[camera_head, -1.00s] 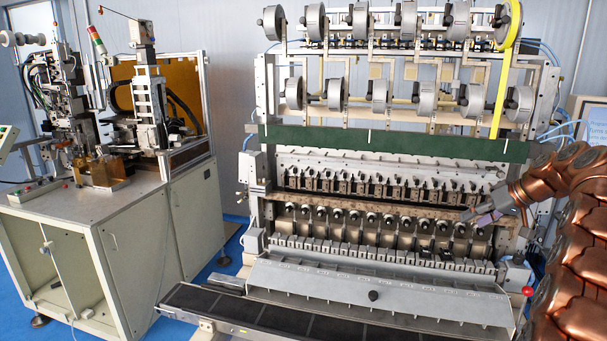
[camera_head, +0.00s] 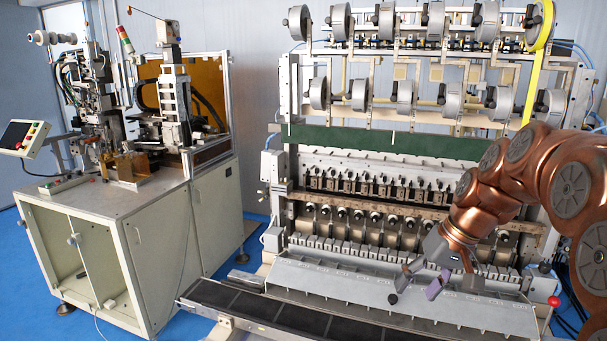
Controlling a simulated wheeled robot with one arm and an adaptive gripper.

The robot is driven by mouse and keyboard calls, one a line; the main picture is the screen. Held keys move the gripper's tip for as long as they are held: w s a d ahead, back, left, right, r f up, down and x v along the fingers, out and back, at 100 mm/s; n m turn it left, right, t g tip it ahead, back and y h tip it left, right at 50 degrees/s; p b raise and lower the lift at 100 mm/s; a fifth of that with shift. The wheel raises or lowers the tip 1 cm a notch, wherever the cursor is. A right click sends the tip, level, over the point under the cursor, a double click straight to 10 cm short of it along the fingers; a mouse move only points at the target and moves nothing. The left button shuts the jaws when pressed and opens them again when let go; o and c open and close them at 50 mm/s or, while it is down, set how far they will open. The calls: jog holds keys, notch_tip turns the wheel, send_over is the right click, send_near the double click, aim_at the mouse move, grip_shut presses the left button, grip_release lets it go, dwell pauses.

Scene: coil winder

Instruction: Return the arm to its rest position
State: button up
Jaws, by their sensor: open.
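My copper-coloured arm (camera_head: 500,180) reaches in from the right edge and bends down in front of the coil winder (camera_head: 380,160). My gripper (camera_head: 415,290) hangs at the arm's end, in front of the winder's sloped grey front panel (camera_head: 330,283). Its fingers are spread apart and hold nothing that I can see. The arm hides the right part of the winder's spindle row.
A dark conveyor belt (camera_head: 270,310) runs along the winder's front. A smaller machine on a cream cabinet (camera_head: 150,240) stands at the left, with a tilted control panel (camera_head: 20,138). A red ball knob (camera_head: 553,301) is at the lower right. Blue floor shows between the machines.

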jog(key=s+a+f+g+h, duration=0.1)
jog(key=s+f, duration=0.2)
jog(key=s, duration=0.6)
jog(key=s+a+f+g+h, duration=0.1)
jog(key=s+f, duration=0.3)
jog(key=s, duration=0.6)
jog(key=s+a+f+g+h, duration=0.1)
jog(key=s+f+h, duration=0.1)
jog(key=s, duration=0.8)
jog(key=shift+s+a+f, duration=0.15)
jog(key=shift+a+f, duration=0.2)
jog(key=shift+f, duration=0.5)
